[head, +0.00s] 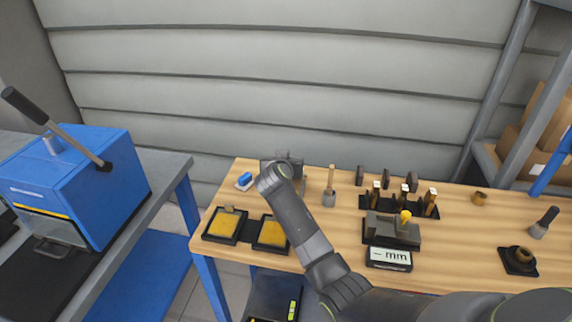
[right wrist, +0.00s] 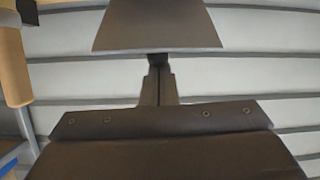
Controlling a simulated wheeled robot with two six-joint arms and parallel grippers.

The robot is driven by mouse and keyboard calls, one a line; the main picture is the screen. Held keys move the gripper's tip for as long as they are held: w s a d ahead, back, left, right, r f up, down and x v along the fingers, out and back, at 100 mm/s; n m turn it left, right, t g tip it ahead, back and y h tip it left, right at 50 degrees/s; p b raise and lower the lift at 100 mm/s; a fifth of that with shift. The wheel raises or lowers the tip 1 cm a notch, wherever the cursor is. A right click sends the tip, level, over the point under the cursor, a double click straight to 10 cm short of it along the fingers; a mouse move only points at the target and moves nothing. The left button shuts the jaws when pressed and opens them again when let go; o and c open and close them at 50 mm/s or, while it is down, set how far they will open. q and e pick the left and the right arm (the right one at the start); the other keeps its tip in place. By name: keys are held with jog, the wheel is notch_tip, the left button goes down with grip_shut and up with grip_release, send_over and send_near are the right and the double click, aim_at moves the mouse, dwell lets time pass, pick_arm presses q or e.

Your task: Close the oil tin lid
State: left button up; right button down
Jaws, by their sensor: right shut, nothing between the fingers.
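What looks like the oil tin lies open flat on the wooden table near its left front corner. It shows as two dark square halves with yellow insides, a left half (head: 225,225) and a right half (head: 271,233), with a dark piece between them. I cannot tell for sure which half is the lid. My right gripper (head: 288,160) is beyond the tin, over the table's back edge, apart from it. In the right wrist view its fingers (right wrist: 157,82) are shut and empty. The tin does not show there. My left gripper is out of view.
A blue block (head: 244,181) lies behind the tin. A wooden-handled brush (head: 329,187), a dark rack (head: 400,207) and a grey fixture with a display (head: 389,258) stand to the right. A blue machine (head: 85,175) is on the left bench. My arm crosses the table's middle.

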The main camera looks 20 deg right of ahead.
jog(key=shift+s+a+f+t+h+b, duration=0.2)
jog(key=shift+s+a+f+b, duration=0.1)
jog(key=shift+f+b, duration=0.2)
jog(key=shift+s+a+f+t+h+b, duration=0.1)
jog(key=shift+s+a+f+t+b, duration=0.15)
jog(key=shift+f+b, duration=0.15)
jog(key=shift+s+a+f+b, duration=0.35)
jog(key=shift+s+b, duration=0.1)
jog(key=shift+b, duration=0.15)
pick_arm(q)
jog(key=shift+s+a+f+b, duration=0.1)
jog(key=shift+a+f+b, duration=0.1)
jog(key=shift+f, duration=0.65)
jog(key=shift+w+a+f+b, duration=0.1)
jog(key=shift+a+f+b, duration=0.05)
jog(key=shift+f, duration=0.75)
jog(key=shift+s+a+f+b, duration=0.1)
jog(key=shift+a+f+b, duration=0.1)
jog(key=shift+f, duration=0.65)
pick_arm(e)
jog(key=shift+s+a+f, duration=0.3)
jog(key=shift+s+f, duration=0.25)
jog(key=shift+f, duration=0.05)
